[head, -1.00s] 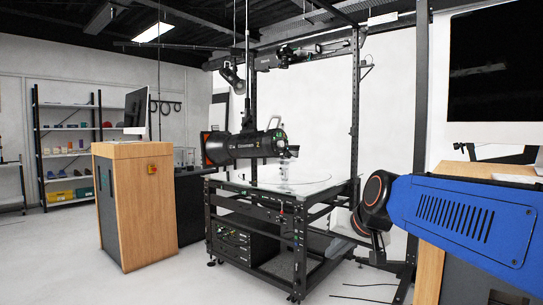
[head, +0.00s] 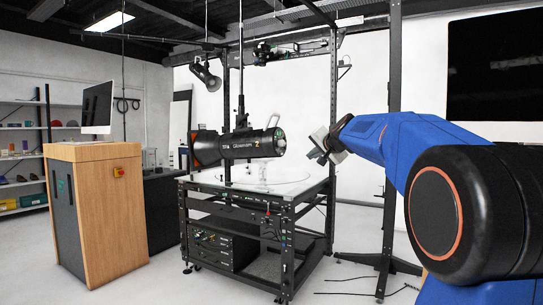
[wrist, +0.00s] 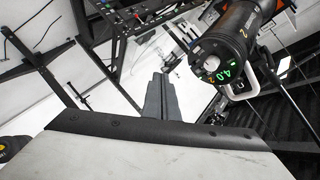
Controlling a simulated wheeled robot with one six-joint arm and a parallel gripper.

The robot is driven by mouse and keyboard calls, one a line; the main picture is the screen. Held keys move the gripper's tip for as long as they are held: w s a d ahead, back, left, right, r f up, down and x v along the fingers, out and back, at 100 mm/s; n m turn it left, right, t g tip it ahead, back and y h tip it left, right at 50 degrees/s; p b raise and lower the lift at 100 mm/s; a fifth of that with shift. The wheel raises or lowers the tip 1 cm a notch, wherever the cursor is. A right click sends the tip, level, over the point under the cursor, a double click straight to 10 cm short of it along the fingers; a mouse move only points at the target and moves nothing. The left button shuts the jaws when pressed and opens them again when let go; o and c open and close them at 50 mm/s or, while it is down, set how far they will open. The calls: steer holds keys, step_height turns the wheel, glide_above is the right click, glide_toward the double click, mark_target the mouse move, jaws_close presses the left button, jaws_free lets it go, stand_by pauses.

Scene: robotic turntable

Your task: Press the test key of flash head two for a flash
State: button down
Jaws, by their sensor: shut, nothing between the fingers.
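Flash head two (head: 250,144) is a black cylinder with a yellow 2 on its side, hanging level above the turntable. Its rear end faces right, towards my gripper (head: 318,150). In the wrist view the rear panel of flash head two (wrist: 222,70) shows at upper right with a green 4.0, an orange 2 and small round controls. Which one is the test key I cannot tell. My gripper's fingers (wrist: 158,98) are shut and empty, pointing left of and below the panel in that view. A gap lies between gripper and panel in the head view.
The glass-topped turntable (head: 300,185) stands on a black frame under the flash head. A wooden cabinet (head: 100,215) with a monitor (head: 97,107) stands at left. A black upright stand (head: 392,215) is close to my arm. White floor in front is clear, apart from cables.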

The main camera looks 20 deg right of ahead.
mark_target(282, 154)
steer(key=shift+w+d+r+m, duration=0.15)
steer(key=shift+w+d+r, duration=0.1)
steer(key=shift+w, duration=0.15)
steer(key=shift+w+d+r+m, duration=0.15)
steer(key=shift+w+r, duration=0.1)
steer(key=shift+w, duration=0.1)
steer(key=w+a+f, duration=0.1)
steer(key=w+a, duration=0.4)
steer(key=w, duration=0.1)
steer(key=shift+w+a, duration=0.2)
steer(key=shift+w, duration=0.2)
steer(key=shift+w+a, duration=0.1)
stand_by(1.8)
steer(key=shift+w+a, duration=0.15)
steer(key=shift+w, duration=0.1)
steer(key=shift+w+a, duration=0.25)
stand_by(0.9)
stand_by(0.4)
steer(key=shift+s+d, duration=0.45)
steer(key=shift+s, duration=0.15)
